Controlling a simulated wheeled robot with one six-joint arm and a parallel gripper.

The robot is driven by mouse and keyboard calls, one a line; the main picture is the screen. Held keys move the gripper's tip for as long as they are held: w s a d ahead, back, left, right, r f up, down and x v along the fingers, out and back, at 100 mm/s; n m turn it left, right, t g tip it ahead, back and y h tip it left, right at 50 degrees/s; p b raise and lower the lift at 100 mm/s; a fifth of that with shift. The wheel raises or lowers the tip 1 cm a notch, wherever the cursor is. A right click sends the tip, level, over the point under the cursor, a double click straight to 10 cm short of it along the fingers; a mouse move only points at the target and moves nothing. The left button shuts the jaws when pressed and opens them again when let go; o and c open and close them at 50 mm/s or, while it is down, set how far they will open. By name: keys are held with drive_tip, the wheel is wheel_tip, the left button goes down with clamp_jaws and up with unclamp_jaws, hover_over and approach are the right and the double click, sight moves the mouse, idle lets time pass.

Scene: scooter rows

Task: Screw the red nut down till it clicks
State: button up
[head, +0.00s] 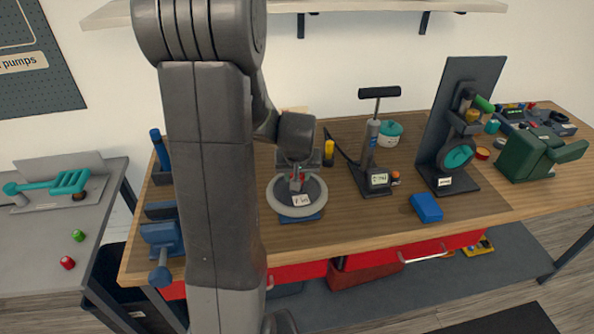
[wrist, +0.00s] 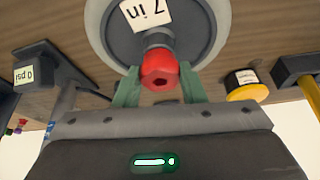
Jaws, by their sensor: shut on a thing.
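The red nut (wrist: 160,70) sits at the end of a grey axle (wrist: 157,40) in the wrist view. The axle stands at the centre of a wheel with a pale tyre (wrist: 97,25) and a dark hub marked "7 in". My gripper (wrist: 159,80) is shut on the nut, a green finger on each side. In the head view my gripper (head: 297,180) is above the middle of the wheel (head: 281,208), which lies flat on a blue base (head: 314,216). The nut is mostly hidden there. I cannot tell how far down the thread it sits.
A floor pump (head: 371,150) stands right of the wheel, with a blue block (head: 426,207) beyond it. A dark upright stand (head: 465,100) and a green machine (head: 530,155) are farther right. A blue vise (head: 162,240) is at the bench's left edge.

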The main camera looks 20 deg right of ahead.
drive_tip(key=shift+f+m+h+b, duration=0.15)
drive_tip(key=shift+m+h+b, duration=0.35)
drive_tip(key=shift+m, duration=0.7)
drive_tip(key=shift+b, duration=0.3)
drive_tip(key=shift+m+g+h+b, duration=0.55)
drive_tip(key=shift+m+b, duration=1.35)
drive_tip(key=shift+b, duration=0.6)
drive_tip(key=shift+m+g+b, duration=0.35)
drive_tip(key=shift+m+b, duration=0.45)
drive_tip(key=shift+b, duration=0.2)
drive_tip(key=shift+o, duration=0.2)
drive_tip(key=shift+m+g+h+b, duration=0.25)
drive_tip(key=shift+m+g+b, duration=0.15)
drive_tip(key=shift+m+b, duration=0.55)
drive_tip(key=m+g+b, duration=0.2)
drive_tip(key=m, duration=0.3)
drive_tip(key=shift+d, duration=0.15)
drive_tip(key=m+g, duration=0.1)
drive_tip(key=m, duration=0.2)
drive_tip(key=shift+m, duration=0.35)
